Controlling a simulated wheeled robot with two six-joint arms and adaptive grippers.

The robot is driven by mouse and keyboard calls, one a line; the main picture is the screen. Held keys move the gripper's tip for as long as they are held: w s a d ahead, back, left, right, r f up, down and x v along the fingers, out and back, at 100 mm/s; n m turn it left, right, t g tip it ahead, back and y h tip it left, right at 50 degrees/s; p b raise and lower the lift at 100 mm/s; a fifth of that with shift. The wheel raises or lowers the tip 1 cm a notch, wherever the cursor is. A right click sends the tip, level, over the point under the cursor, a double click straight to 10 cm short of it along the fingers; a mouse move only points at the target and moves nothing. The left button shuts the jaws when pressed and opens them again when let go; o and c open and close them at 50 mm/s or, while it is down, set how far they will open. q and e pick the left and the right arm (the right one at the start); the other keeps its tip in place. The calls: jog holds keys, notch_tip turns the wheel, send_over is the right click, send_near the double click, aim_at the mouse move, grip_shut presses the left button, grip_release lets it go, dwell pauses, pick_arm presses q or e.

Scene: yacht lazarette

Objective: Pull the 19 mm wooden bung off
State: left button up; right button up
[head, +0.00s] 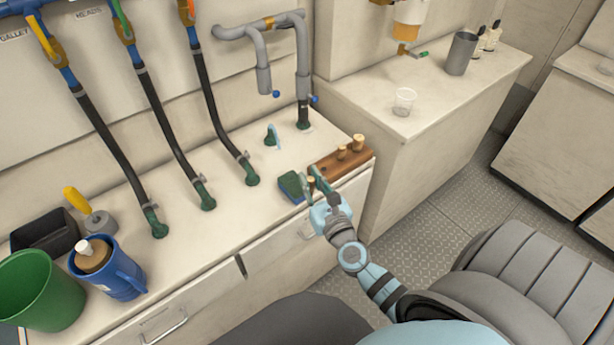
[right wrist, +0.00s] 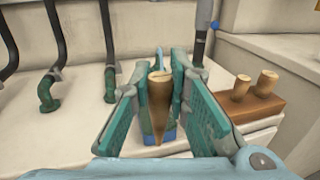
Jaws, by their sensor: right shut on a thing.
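My right gripper (head: 316,184) is at the front edge of the white counter, at the left end of a brown wooden block (head: 328,170). In the right wrist view its green-padded fingers (right wrist: 160,98) are shut on a tapered wooden bung (right wrist: 160,92), wide end up and narrow end down. The bung's narrow tip shows below, apart from the block as far as I can see. No size marking is readable. Two other wooden bungs, (right wrist: 242,86) and (right wrist: 267,81), stand upright in the block. My left gripper is not in view.
A blue and green sponge (head: 290,187) lies just left of the gripper. Several black hoses (head: 170,130) meet green fittings further left. A blue jug (head: 120,272) and green bucket (head: 38,290) stand at the left.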

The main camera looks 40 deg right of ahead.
jog(key=d+b+v, duration=0.1)
jog(key=v, duration=0.6)
jog(key=shift+s+d, duration=0.35)
